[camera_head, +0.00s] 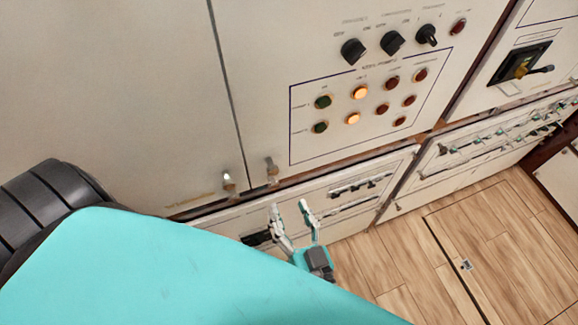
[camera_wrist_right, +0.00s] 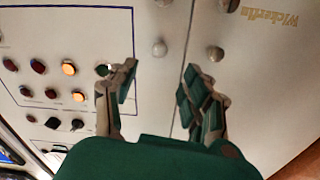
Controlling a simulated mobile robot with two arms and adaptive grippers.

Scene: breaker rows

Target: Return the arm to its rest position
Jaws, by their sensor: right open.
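My right gripper (camera_head: 292,222) is open and empty, in front of the lower part of the cabinet in the head view. It also shows in the right wrist view (camera_wrist_right: 158,95), its two fingers apart with the pale cabinet face between them. A large turquoise part of my own arm fills the bottom left of the head view. My left gripper is not in view.
The cabinet panel (camera_head: 300,113) carries lit and unlit lamps and black rotary knobs (camera_head: 391,42). Two metal latches (camera_head: 229,181) sit near its lower edge. Lower breaker rows (camera_head: 490,137) lie to the right. The wooden floor (camera_head: 490,240) is clear there.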

